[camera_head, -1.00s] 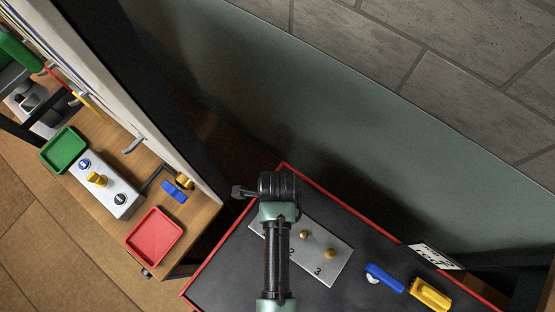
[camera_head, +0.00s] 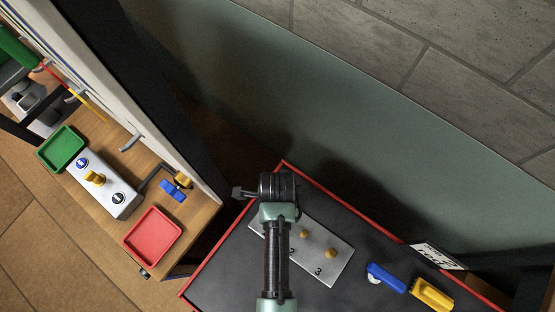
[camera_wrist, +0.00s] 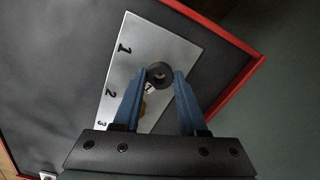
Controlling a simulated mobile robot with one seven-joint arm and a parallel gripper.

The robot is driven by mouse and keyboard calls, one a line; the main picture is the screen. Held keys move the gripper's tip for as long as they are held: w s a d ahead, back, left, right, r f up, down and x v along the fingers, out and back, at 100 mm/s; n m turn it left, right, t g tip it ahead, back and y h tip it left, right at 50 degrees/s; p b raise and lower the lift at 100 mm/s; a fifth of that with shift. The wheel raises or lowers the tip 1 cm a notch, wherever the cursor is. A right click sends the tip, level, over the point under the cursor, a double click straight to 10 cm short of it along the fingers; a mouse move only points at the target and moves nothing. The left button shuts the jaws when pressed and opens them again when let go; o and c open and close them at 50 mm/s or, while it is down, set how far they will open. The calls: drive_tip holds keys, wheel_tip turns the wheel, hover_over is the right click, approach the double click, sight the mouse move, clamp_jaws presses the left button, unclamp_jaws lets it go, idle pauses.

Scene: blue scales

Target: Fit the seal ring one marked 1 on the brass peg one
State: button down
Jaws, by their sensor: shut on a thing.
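In the wrist view my gripper (camera_wrist: 162,75) is shut on a small black seal ring (camera_wrist: 159,66), held between its fingertips. A small tag that looks like a 1 shows just below the ring. The ring is over the metal plate (camera_wrist: 124,75), which is marked 1, 2 and 3. One brass peg (camera_wrist: 143,108) shows partly between the fingers. Brass peg one cannot be made out. In the head view the plate (camera_head: 342,268) carries two visible brass pegs, the nearer to mark 2 (camera_head: 303,233) and to mark 3 (camera_head: 331,253). My arm hides the plate's left part and the gripper.
The plate lies on a black table top with a red rim (camera_head: 230,237). A blue object (camera_head: 387,277) and a yellow one (camera_head: 431,294) lie right of it. A wooden bench at left holds a red tray (camera_head: 153,236) and a green tray (camera_head: 62,149).

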drive_tip(key=shift+f+b, duration=0.9)
drive_tip(key=shift+f, duration=0.45)
drive_tip(key=shift+c, duration=1.9)
unclamp_jaws()
drive_tip(key=shift+r, duration=0.1)
